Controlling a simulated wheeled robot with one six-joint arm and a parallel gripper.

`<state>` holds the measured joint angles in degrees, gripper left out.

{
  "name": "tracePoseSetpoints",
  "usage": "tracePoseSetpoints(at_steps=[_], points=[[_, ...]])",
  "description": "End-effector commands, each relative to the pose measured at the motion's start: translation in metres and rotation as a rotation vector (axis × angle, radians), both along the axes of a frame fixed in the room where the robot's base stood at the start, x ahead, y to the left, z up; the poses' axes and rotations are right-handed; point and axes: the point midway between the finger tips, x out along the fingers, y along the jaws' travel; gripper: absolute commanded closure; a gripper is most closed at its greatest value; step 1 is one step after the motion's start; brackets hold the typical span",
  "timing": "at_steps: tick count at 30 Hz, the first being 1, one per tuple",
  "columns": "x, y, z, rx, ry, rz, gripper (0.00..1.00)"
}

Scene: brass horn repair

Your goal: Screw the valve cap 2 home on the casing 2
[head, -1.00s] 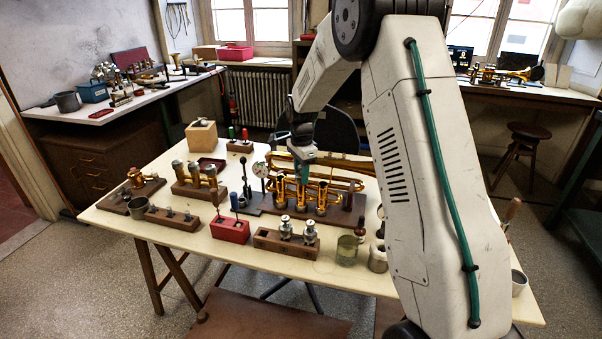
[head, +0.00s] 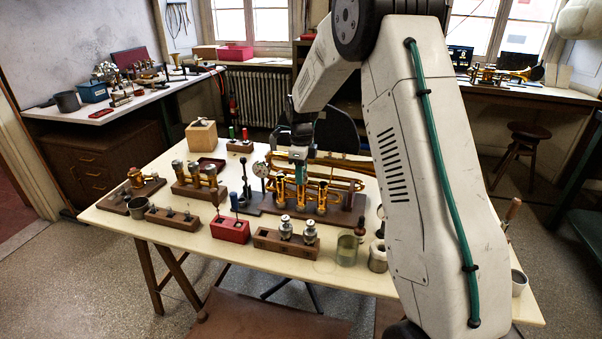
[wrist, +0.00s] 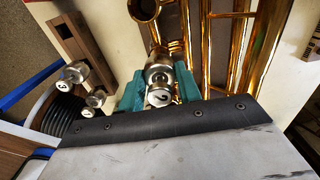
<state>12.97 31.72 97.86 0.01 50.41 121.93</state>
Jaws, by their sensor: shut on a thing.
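The horn (head: 345,183) lies on its dark wooden stand with several upright brass casings; the middle one, casing 2 (head: 301,194), is under my gripper (head: 300,176). In the wrist view, my gripper (wrist: 160,97) has its teal fingers shut on a silver cap (wrist: 160,94), which I take as valve cap 2. The mark on its pale top is hard to read. A wider silver part (wrist: 158,73) shows just beyond the cap. I cannot tell how the cap's thread sits on the casing. Another brass casing mouth (wrist: 143,9) is open near the top edge.
A wooden block (head: 272,241) holds two silver valves in front of the horn; one marked 3 (wrist: 73,73) shows in the wrist view. A dial gauge (head: 260,170) stands left of the horn. A red block (head: 231,230) and glass jar (head: 347,250) are nearby.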

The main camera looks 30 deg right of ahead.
Motion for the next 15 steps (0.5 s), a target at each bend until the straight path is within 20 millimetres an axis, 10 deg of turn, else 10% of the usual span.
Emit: tracePoseSetpoints(at_steps=[12, 13, 15], points=[[0.0001, -0.0001, 0.0000, 0.000, 0.000, -0.123, 0.93], [0.0001, -0.0001, 0.0000, 0.000, 0.000, -0.115, 0.58], [0.0001, -0.0001, 0.0000, 0.000, 0.000, -0.113, 0.41]])
